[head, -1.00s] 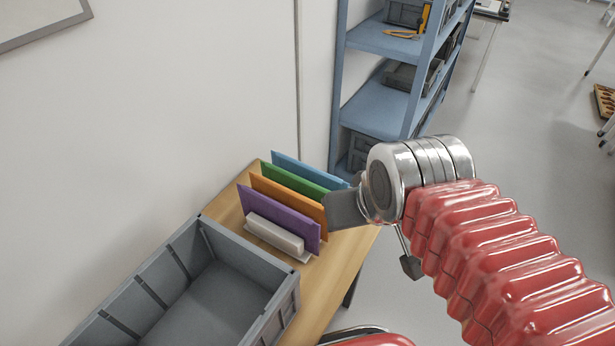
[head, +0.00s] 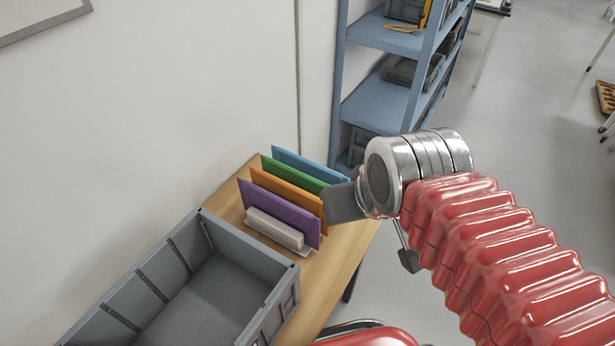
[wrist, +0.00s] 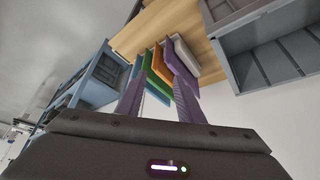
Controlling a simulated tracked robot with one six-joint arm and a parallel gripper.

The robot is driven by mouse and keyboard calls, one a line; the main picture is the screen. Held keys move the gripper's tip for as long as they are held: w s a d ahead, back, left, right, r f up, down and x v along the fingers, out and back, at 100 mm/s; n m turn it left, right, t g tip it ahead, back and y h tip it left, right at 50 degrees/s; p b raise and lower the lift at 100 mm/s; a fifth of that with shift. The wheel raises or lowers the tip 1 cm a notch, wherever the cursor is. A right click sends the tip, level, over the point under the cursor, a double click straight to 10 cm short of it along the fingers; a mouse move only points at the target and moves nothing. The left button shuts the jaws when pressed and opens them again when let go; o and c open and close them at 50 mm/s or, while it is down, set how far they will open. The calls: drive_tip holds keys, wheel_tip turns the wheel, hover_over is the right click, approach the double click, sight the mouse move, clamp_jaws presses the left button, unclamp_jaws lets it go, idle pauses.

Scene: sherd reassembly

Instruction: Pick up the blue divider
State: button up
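The blue divider (head: 312,163) stands upright at the back of a row of dividers in the head view, behind the green one (head: 295,173). It shows as a narrow blue strip in the wrist view (wrist: 136,69). My gripper (wrist: 158,92) is open, with its two fingers apart and nothing held between them. In the head view one grey finger (head: 345,203) shows at the right ends of the dividers and hides part of that side. I cannot tell whether it touches any divider.
Orange (head: 287,189) and purple (head: 280,211) dividers stand in front, beside a pale rack block (head: 274,229). A grey crate (head: 283,300) sits on the wooden table (head: 345,247) at the near left. A blue shelf unit (head: 380,101) stands beyond the table, and a wall is behind.

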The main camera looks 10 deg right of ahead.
idle(0.4)
drive_tip(key=m+g+y, duration=0.2)
drive_tip(key=m+y, duration=0.1)
drive_tip(key=m, duration=2.2)
approach(310, 160)
wheel_tip(310, 160, up, 3)
drive_tip(key=d, duration=0.1)
drive_tip(key=shift+s+f+m, duration=0.1)
drive_tip(key=shift+f+m, duration=0.1)
drive_tip(key=shift+m, duration=0.8)
drive_tip(key=shift+x, duration=4.3)
